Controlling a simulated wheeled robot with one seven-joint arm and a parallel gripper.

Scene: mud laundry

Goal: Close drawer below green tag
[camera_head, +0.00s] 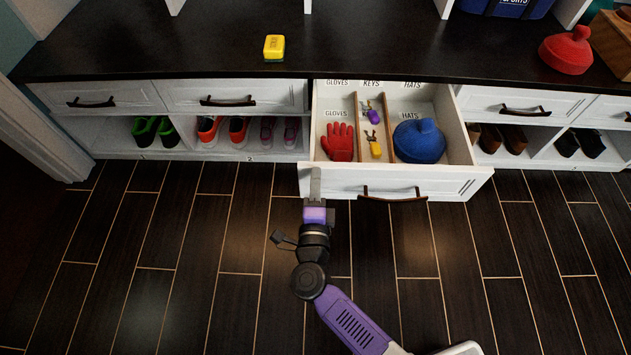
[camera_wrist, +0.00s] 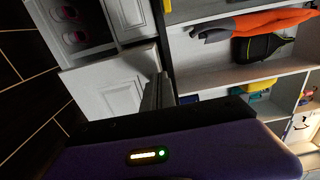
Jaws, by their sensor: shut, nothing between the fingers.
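One white drawer (camera_head: 340,180) is pulled out from the middle of the cabinet, with a dark handle (camera_head: 394,195) on its front. Dividers inside separate a red glove (camera_head: 338,142), keys with purple and yellow fobs (camera_head: 374,143) and a blue hat (camera_head: 419,141). My gripper (camera_head: 316,176) is shut and empty at the left end of the drawer front; I cannot tell whether it touches. In the wrist view its fingers (camera_wrist: 157,92) are beside a white panelled front (camera_wrist: 108,95). I see no clear green tag in either view.
A yellow sponge-like block (camera_head: 274,46) lies on the black countertop (camera_head: 190,40). A red hat (camera_head: 567,50) sits at the right. Closed drawers (camera_head: 235,97) flank the open one, with shoes (camera_head: 238,129) in cubbies below. The dark tiled floor (camera_head: 170,260) is clear.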

